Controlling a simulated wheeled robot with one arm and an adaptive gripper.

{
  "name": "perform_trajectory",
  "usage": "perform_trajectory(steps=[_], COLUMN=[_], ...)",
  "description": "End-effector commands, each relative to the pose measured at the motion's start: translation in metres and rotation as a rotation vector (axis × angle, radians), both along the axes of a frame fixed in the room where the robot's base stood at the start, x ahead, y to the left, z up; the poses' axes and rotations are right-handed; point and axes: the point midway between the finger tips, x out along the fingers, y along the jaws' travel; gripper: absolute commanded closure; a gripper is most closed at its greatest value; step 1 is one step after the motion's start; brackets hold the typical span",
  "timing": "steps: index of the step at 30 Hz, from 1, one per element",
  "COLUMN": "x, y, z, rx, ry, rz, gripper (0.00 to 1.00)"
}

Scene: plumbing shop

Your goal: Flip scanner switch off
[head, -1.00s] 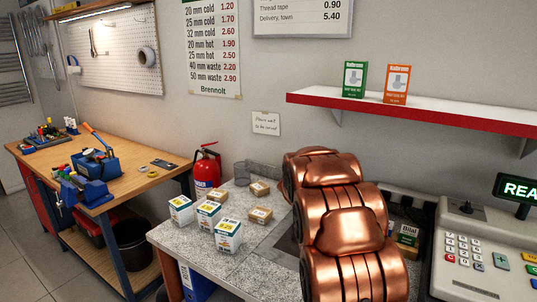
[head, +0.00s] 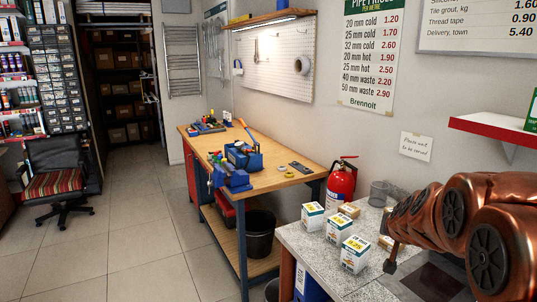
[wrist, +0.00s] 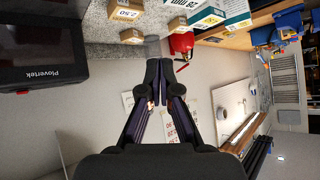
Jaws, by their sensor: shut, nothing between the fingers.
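In the head view, the dark end of my gripper (head: 391,264) hangs over the counter, beside the small boxes. My copper arm covers the right part of the counter. A dark flat panel (head: 432,284) shows on the counter below my arm.
White boxes (head: 355,254) and small brown boxes stand on the grey counter (head: 318,262). A red fire extinguisher (head: 342,182) stands behind them. A wooden workbench (head: 265,168) with blue tools is further left. A red-edged shelf (head: 490,128) is above right. The floor (head: 130,235) at left is open.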

Motion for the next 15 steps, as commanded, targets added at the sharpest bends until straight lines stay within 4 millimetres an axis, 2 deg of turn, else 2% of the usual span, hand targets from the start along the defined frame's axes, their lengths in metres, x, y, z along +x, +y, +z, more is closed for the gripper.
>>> perform_trajectory(steps=[1,6,11,15], x=[-0.014,-0.074,-0.143,-0.211], y=[0.021,0.08,0.121,0.143], z=[-0.002,-0.024,-0.042,-0.056], rx=[0.019,0.082,0.116,0.127], ry=[0.039,0.213,0.392,0.558], rz=[0.044,0.173,0.27,0.332], gripper=[1.0,1.0,1.0,1.0])
